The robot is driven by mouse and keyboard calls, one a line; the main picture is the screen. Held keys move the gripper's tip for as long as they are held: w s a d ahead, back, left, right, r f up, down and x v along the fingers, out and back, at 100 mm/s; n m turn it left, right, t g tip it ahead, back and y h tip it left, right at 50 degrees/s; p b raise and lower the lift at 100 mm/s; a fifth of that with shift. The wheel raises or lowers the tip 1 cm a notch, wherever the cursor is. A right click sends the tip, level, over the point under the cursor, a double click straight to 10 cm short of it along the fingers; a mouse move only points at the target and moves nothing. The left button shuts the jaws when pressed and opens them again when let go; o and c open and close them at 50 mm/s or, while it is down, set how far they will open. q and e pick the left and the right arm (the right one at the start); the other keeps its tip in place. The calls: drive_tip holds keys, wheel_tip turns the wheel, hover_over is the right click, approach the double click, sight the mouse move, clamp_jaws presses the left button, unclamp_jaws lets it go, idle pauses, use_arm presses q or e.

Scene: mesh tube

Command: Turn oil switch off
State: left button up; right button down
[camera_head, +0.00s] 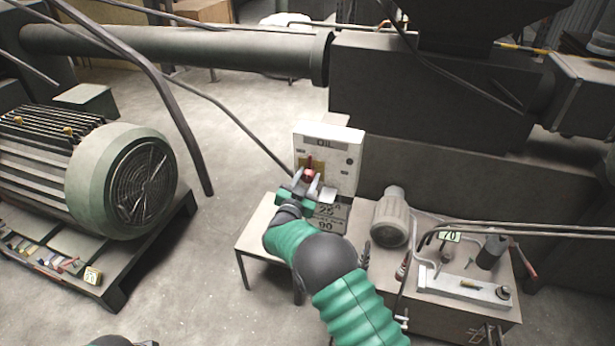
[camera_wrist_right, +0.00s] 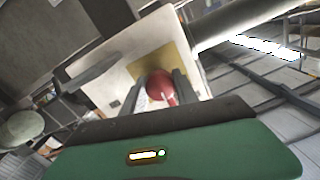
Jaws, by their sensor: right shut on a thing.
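The oil switch box (camera_head: 345,150) is a pale upright panel marked "OIL" in the middle of the head view. On it is a red rotary switch handle (camera_head: 309,174) over a yellow plate. My right gripper (camera_head: 314,184) is at the panel, its fingers shut on the red handle. In the right wrist view the red handle (camera_wrist_right: 160,86) sits between the two grey fingers, with the yellow plate (camera_wrist_right: 172,62) behind it. The handle's exact angle is partly hidden by the fingers. My left gripper does not show clearly in either view.
A large electric motor (camera_head: 120,180) stands on a pallet at left. A small pump unit (camera_head: 391,217) with a gauge and hoses stands to the right of my arm. A thick pipe (camera_head: 180,46) runs across the back. Bare floor lies between motor and panel.

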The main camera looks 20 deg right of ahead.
drive_tip(key=shift+s+a+f, duration=0.1)
drive_tip(key=shift+a+f, duration=0.05)
drive_tip(key=shift+f, duration=0.3)
drive_tip(key=c, duration=1.2)
unclamp_jaws()
drive_tip(key=shift+o, duration=1.2)
drive_tip(key=shift+r, duration=0.2)
drive_tip(key=shift+r, duration=0.1)
drive_tip(key=v, duration=1.6)
drive_tip(key=shift+s+a+b, duration=0.2)
drive_tip(key=shift+a+b, duration=0.1)
drive_tip(key=shift+b, duration=0.05)
